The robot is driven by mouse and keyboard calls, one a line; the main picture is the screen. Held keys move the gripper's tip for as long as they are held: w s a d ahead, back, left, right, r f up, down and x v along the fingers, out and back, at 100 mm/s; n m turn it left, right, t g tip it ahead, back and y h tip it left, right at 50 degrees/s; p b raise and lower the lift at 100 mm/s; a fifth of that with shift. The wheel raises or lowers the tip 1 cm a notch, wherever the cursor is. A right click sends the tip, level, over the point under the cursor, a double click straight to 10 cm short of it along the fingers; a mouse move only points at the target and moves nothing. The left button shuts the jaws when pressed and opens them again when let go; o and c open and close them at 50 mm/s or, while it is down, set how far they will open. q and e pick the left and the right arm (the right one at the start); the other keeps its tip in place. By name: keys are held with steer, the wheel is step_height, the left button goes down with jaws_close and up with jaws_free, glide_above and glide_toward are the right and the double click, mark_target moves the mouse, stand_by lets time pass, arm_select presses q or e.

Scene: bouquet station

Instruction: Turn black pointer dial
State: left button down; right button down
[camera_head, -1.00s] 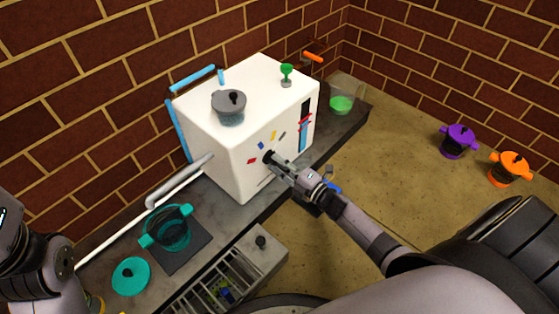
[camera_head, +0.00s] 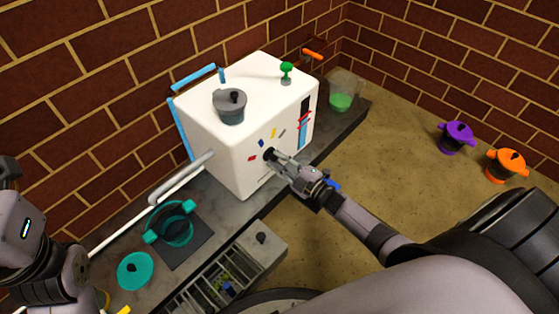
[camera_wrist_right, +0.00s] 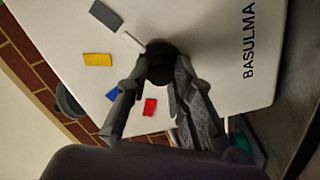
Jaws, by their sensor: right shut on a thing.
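The black pointer dial (camera_wrist_right: 160,64) is a round black knob on the front face of the white machine (camera_head: 232,150). In the right wrist view a white pointer (camera_wrist_right: 133,41) sticks out from it toward the upper left. Grey, yellow, blue and red marks (camera_wrist_right: 98,59) lie around it. My right gripper (camera_head: 270,155) is at the dial, and its two fingers (camera_wrist_right: 152,88) are closed on the knob's sides.
A grey pot (camera_head: 231,112) and a green knob (camera_head: 286,70) are on top of the machine. A teal pot (camera_head: 178,232) and teal lid (camera_head: 135,270) are on the counter at left. Purple (camera_head: 457,139) and orange (camera_head: 506,167) pots stand at far right.

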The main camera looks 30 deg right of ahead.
steer(key=c, duration=1.4)
jaws_free()
steer(key=v, duration=1.2)
